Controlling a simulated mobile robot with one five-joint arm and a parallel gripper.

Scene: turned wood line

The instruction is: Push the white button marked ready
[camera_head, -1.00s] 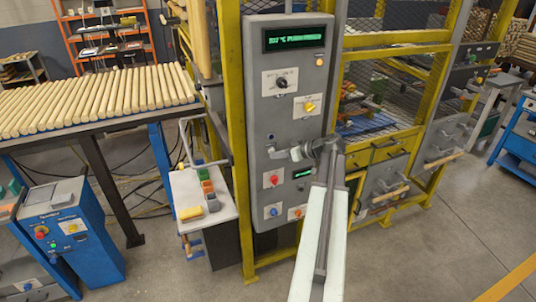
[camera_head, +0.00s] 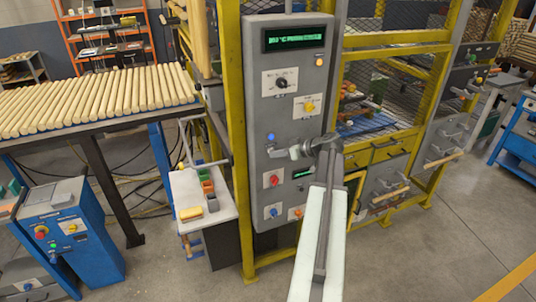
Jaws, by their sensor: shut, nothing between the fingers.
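The grey control panel (camera_head: 258,195) stands upright in front of me, with a green text display (camera_head: 293,39) at its top. A small round button or lamp (camera_head: 270,137) on its left side looks bright blue. My arm comes from the bottom and hides part of the panel's right side. No label reading ready is legible, and I cannot single out a white button.
The panel also carries a black knob (camera_head: 281,83), a yellow knob (camera_head: 309,106), a red button (camera_head: 274,180) and a blue button (camera_head: 273,212). A yellow frame (camera_head: 232,120) borders it. A small white table (camera_head: 184,185) stands at the left.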

